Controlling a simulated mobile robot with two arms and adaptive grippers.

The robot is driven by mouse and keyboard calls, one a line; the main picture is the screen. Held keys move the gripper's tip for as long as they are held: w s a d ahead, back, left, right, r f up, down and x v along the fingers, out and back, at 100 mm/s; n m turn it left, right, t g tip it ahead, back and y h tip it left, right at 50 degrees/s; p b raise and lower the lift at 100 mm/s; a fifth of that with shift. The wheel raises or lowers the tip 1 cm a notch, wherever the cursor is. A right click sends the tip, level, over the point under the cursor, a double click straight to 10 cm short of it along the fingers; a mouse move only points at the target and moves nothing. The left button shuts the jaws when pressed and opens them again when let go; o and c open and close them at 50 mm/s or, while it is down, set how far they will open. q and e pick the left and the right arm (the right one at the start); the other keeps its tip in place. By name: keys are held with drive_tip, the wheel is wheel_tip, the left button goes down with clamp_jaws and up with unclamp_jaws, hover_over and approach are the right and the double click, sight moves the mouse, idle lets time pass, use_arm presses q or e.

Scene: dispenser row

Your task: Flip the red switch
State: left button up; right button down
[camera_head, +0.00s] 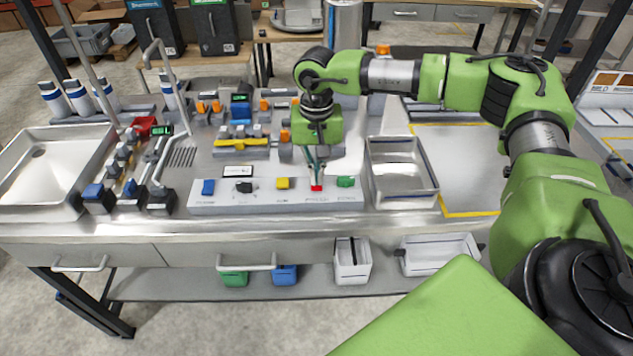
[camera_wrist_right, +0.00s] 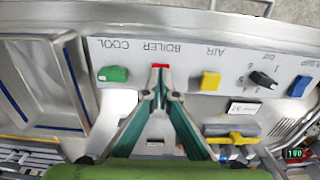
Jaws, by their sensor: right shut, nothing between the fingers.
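The red switch (camera_head: 316,188) is on the light front panel (camera_head: 265,201), between a yellow switch (camera_head: 283,183) and a green switch (camera_head: 345,182). My right gripper (camera_head: 317,170) points down at it from behind, its fingers closed together and empty. The fingers partly cover the switch. My left gripper is not in view.
A blue switch (camera_head: 208,187) and a black knob (camera_head: 244,187) sit further left on the panel. A metal tray (camera_head: 432,190) stands to the right of the panel. Taps and a sink (camera_head: 50,165) are at the left. Bottles and dispensers stand behind.

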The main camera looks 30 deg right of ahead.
drive_tip(key=shift+f+b, duration=0.65)
drive_tip(key=shift+f, duration=0.2)
idle(0.3)
drive_tip(key=shift+s+r, duration=0.1)
drive_tip(key=shift+r, duration=0.05)
drive_tip(key=shift+r+p, duration=0.8)
drive_tip(key=shift+r, duration=0.1)
drive_tip(key=shift+r+p, duration=1.4)
drive_tip(key=shift+r, duration=1.05)
